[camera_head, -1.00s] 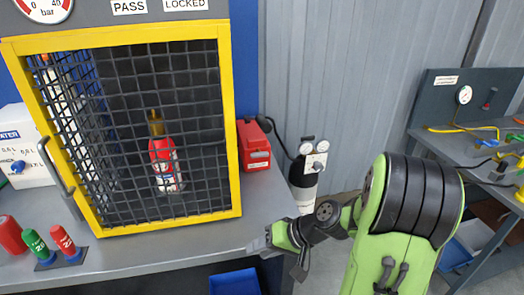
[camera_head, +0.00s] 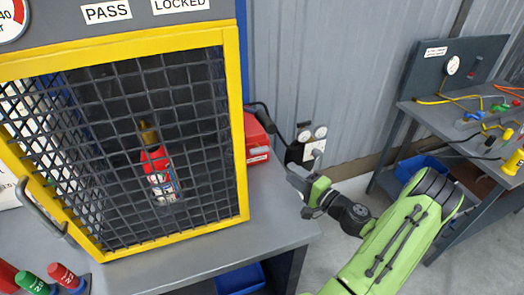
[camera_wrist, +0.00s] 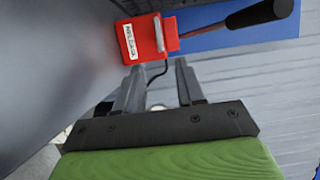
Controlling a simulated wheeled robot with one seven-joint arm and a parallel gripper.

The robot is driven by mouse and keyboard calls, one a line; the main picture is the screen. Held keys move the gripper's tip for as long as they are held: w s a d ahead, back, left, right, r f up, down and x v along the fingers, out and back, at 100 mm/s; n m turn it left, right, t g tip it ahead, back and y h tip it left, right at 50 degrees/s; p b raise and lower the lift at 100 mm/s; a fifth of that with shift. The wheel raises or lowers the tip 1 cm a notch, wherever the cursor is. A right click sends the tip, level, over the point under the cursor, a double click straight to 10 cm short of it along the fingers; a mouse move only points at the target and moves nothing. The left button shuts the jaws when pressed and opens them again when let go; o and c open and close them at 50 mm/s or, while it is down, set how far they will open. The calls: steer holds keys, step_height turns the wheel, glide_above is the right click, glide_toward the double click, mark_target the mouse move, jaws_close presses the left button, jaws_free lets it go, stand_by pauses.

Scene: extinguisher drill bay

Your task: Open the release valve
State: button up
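A red box (camera_head: 257,142) with a white label stands on the bench just right of the yellow-framed cage. A lever with a black grip (camera_head: 262,110) comes off it. In the wrist view the red box (camera_wrist: 144,42) is ahead of the fingers, and the lever with its black grip (camera_wrist: 258,14) reaches to the upper right.
The yellow cage (camera_head: 240,130) holds a red extinguisher (camera_head: 158,172) behind mesh. A dark unit with gauges (camera_head: 305,147) stands behind my gripper. Red and green plugs (camera_head: 62,276) are at lower left. A second bench (camera_head: 450,125) with hoses is at right.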

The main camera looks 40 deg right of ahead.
mark_target(262, 152)
steer(key=w, duration=0.4)
steer(key=w+a, duration=0.1)
steer(key=w, duration=0.3)
steer(key=w+a, duration=0.1)
steer(key=w, duration=0.4)
jaws_close()
